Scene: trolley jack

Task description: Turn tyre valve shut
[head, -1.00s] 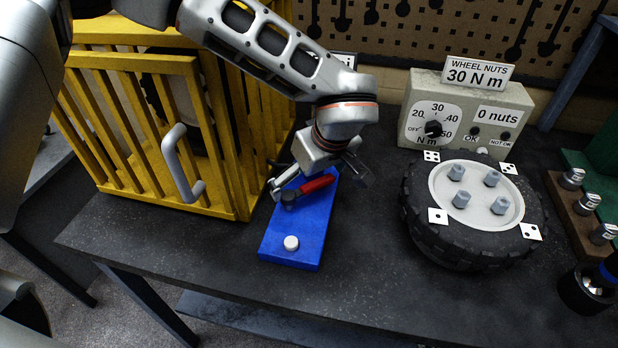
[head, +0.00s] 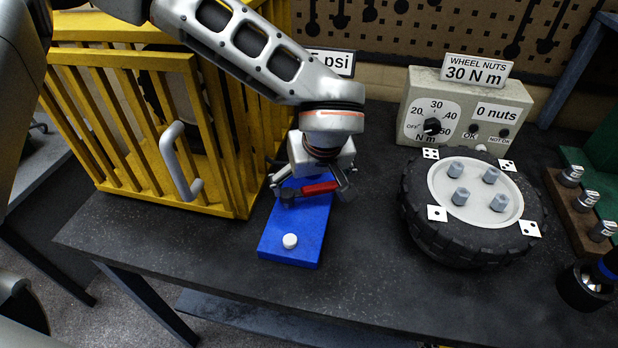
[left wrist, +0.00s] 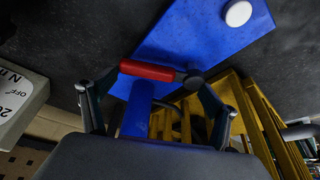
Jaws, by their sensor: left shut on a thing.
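The tyre valve has a red lever (head: 318,188) on a dark pivot (head: 288,197), mounted on a blue block (head: 300,225) on the bench. The lever lies across the block and points right, slightly upward in the head view. My left gripper (head: 310,190) is over the block, its fingers to either side of the lever, shut on it. In the left wrist view the red lever (left wrist: 147,71) lies crosswise between the fingers (left wrist: 145,85); the exact contact is hard to see. A white round button (head: 290,241) sits on the block's near end. My right gripper is not in view.
A yellow cage (head: 150,130) with a grey handle stands close on the left. A wheel (head: 472,210) with several nuts and a torque box (head: 465,110) are on the right. A partly hidden psi sign (head: 335,62) stands behind my arm. The bench front is clear.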

